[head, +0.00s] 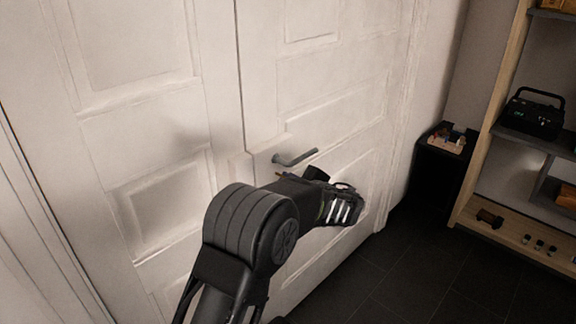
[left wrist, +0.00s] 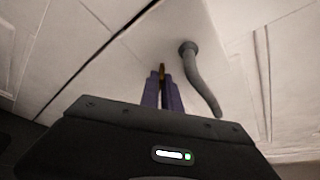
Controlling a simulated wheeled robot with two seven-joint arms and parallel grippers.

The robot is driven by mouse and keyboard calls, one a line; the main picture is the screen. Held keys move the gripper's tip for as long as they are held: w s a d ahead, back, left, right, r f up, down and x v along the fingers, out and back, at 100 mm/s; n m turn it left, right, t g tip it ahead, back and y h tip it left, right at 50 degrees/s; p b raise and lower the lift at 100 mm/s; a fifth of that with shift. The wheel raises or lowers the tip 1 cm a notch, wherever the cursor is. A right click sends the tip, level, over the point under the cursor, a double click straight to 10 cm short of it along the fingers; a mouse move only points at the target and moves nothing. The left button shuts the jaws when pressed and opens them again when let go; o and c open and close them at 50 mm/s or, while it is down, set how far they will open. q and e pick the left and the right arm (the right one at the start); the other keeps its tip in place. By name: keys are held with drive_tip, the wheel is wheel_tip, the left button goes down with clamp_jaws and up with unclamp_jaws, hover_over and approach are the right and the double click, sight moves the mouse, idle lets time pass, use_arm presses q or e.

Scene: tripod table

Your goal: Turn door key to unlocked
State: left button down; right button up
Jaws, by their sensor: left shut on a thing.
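The white door (head: 335,95) is closed and has a grey lever handle (head: 296,158) on a pale lock plate. The handle also shows in the left wrist view (left wrist: 203,80), to the right of my fingers. A small brass-coloured key (left wrist: 162,72) stands at the plate below the handle, between my purple fingertips. My left gripper (left wrist: 162,90) is shut on the key. In the head view my own dark arm covers most of the gripper and nearly all of the key. The key's exact turn angle is hard to tell. My right gripper is in neither view.
A wooden shelf (head: 490,110) with a black radio (head: 534,113) stands at the right. A dark low cabinet (head: 437,175) with small items on top is beside the door. The dark tiled floor (head: 430,265) between is clear.

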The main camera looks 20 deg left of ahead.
use_arm(q)
drive_tip(key=shift+w+m+g+y+p, duration=0.15)
drive_tip(key=shift+m+g+p, duration=1.05)
drive_tip(key=shift+p, duration=1.25)
drive_tip(key=shift+w+m+g+y+p, duration=0.15)
drive_tip(key=shift+m+g+p, duration=0.55)
drive_tip(key=shift+m+p, duration=1.3)
drive_tip(key=shift+s+n+p, duration=0.1)
drive_tip(key=shift+n+p, duration=0.2)
drive_tip(key=shift+p, duration=0.1)
drive_tip(key=c, duration=1.6)
unclamp_jaws()
drive_tip(key=shift+d+r, duration=0.1)
drive_tip(key=b+v, duration=0.1)
drive_tip(key=v, duration=0.6)
drive_tip(key=shift+s+d+r, duration=0.1)
drive_tip(key=shift+d, duration=0.2)
